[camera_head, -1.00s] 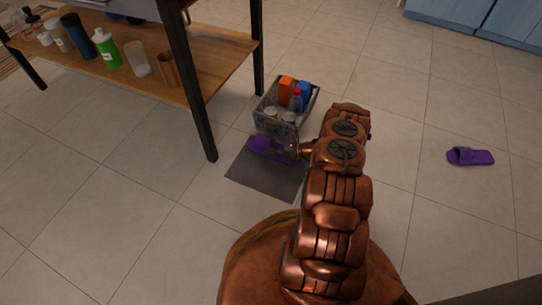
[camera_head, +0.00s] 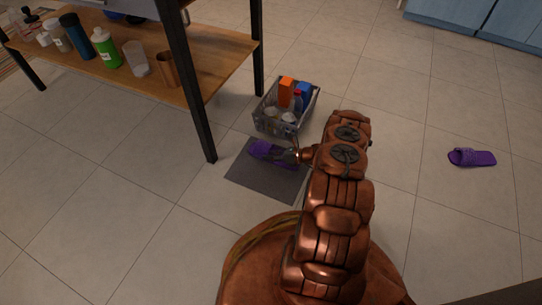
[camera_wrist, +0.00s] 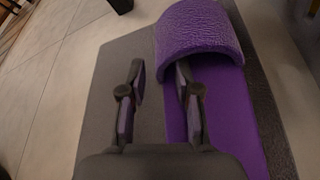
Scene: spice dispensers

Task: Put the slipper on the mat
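A purple slipper (camera_head: 260,149) lies on the dark grey mat (camera_head: 250,180), near its back edge; part of it is hidden by my gripper (camera_head: 288,155). In the wrist view the slipper (camera_wrist: 200,30) fills the right side, its strap at the top, with the mat (camera_wrist: 108,75) around it. My gripper (camera_wrist: 160,78) is open there, with a gap between its fingers. One finger is over the sole at the strap opening; the other is outside the slipper's left edge. A second purple slipper (camera_head: 472,157) lies on the tiles at the far right.
A grey basket (camera_head: 268,122) of bottles and boxes stands just behind the mat. A table with a wooden lower shelf (camera_head: 205,68) holding bottles and cups is at the left, its black leg (camera_head: 200,120) near the mat. Floor between mat and second slipper is clear.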

